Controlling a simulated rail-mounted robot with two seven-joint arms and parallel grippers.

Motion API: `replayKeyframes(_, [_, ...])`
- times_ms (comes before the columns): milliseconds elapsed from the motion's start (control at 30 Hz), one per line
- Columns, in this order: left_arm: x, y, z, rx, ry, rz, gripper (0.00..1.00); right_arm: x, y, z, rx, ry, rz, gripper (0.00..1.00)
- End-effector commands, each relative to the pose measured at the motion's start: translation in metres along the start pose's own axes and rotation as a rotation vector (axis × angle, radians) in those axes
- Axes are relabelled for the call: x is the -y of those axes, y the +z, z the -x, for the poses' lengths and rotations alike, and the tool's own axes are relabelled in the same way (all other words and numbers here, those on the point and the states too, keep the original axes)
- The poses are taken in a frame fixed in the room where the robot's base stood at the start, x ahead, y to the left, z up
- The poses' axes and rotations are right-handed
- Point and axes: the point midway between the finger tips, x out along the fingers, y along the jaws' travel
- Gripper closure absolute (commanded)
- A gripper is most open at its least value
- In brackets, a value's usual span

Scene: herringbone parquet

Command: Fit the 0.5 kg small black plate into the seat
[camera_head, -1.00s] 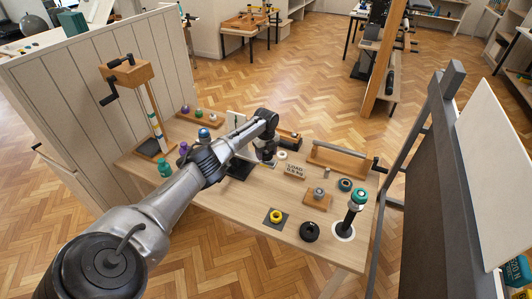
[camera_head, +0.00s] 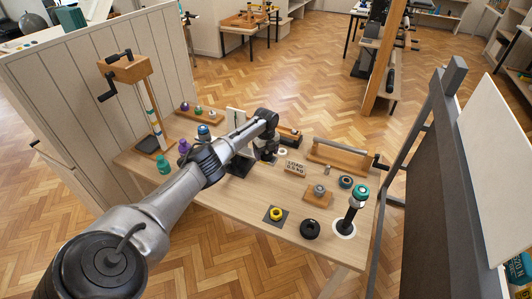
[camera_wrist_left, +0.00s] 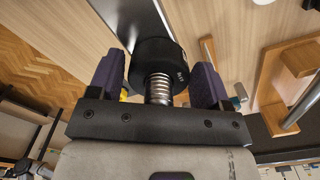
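My left gripper (camera_head: 268,158) is over the back middle of the table in the head view. In the left wrist view its two purple fingers (camera_wrist_left: 157,78) stand on both sides of the small black plate (camera_wrist_left: 158,55), a black disc with pale lettering and a ribbed metal stem toward my palm. In the head view the plate is hard to make out under the gripper. I cannot tell which fixture is the seat. My right gripper is out of view.
The front left tabletop is partly hidden by my arm.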

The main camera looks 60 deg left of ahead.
Motion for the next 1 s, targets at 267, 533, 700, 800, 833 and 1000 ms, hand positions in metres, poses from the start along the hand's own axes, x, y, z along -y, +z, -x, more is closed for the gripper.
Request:
replayKeyframes(267, [0.0, 0.0, -0.001, 0.0, 0.001, 0.0, 0.14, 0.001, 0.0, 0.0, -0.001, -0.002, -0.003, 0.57])
replayKeyframes(533, [0.0, 0.0, 0.013, 0.001, 0.0, 0.0, 0.14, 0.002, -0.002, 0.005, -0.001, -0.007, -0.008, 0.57])
replayKeyframes(700, [0.0, 0.001, 0.044, 0.002, -0.001, -0.001, 0.14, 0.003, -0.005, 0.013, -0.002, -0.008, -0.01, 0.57])
replayKeyframes(800, [0.0, 0.0, 0.065, 0.001, -0.001, -0.001, 0.14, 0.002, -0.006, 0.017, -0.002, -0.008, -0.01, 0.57])
replayKeyframes(833, [0.0, 0.0, 0.071, 0.001, -0.002, -0.001, 0.14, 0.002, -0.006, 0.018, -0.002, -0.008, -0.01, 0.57])
replayKeyframes(1000, [0.0, 0.0, 0.101, 0.001, -0.002, 0.0, 0.14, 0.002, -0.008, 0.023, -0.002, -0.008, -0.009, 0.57])
